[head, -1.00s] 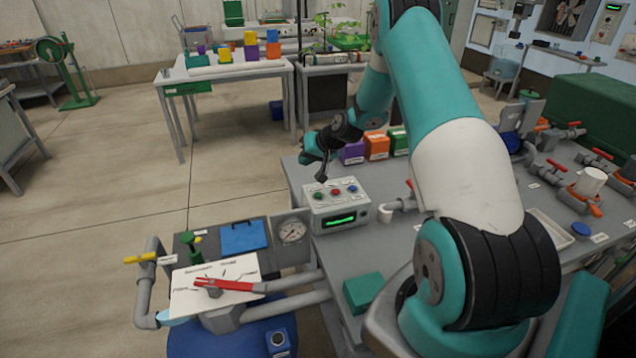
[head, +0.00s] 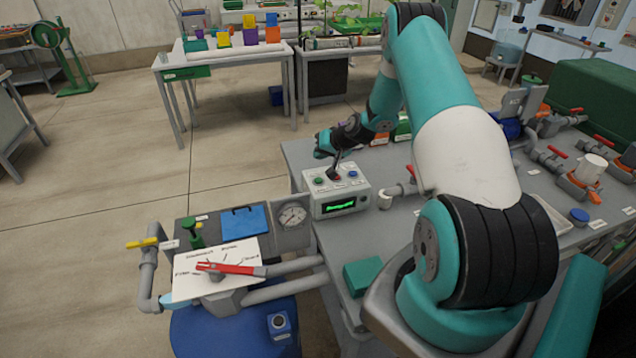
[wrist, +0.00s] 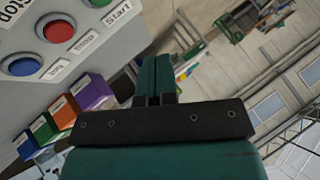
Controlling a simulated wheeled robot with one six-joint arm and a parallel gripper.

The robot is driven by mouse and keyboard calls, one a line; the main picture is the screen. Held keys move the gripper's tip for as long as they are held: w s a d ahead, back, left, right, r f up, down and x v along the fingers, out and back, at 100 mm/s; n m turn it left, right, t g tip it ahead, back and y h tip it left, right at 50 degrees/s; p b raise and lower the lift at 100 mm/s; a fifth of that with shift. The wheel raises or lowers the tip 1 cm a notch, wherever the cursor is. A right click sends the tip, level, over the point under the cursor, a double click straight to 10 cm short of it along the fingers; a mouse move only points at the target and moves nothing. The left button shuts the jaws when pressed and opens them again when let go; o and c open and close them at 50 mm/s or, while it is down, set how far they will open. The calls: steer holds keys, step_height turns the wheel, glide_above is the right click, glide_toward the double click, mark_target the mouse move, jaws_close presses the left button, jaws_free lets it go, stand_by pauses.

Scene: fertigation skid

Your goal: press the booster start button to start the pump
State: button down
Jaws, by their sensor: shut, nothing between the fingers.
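The control box (head: 360,194) is pale grey with a lit green display (head: 340,205). Its top has a green button (head: 318,181) at left, a red one in the middle and a blue one (head: 352,174) at right. My gripper (head: 336,174) is shut and empty. In the head view its tip overlaps the red button area; contact cannot be told. In the wrist view the shut fingers (wrist: 157,62) lie right of the box, with the red (wrist: 57,31) and blue (wrist: 22,66) buttons in sight. The green button (wrist: 100,2) is cut off at the top edge, near a label reading "Start".
Purple, orange and green boxes stand behind the control box; the purple box (wrist: 92,90) shows in the wrist view. Pipework with red valve handles (head: 557,147) fills the bench's right side. A gauge (head: 293,215) and a red lever (head: 230,268) stand at the front left.

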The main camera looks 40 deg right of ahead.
mark_target(320, 179)
step_height(320, 179, down, 6)
steer(key=b, duration=0.3)
steer(key=shift+r, duration=0.25)
steer(key=shift+f+b, duration=0.35)
steer(key=shift+f, duration=0.05)
steer(key=shift+f, duration=0.1)
stand_by(1.2)
steer(key=shift+f+b, duration=0.25)
steer(key=shift+b, duration=0.2)
steer(key=shift+f+b, duration=0.4)
stand_by(0.5)
steer(key=shift+r, duration=0.1)
steer(key=shift+r+p, duration=0.35)
steer(key=shift+r, duration=0.35)
steer(key=shift+r, duration=0.1)
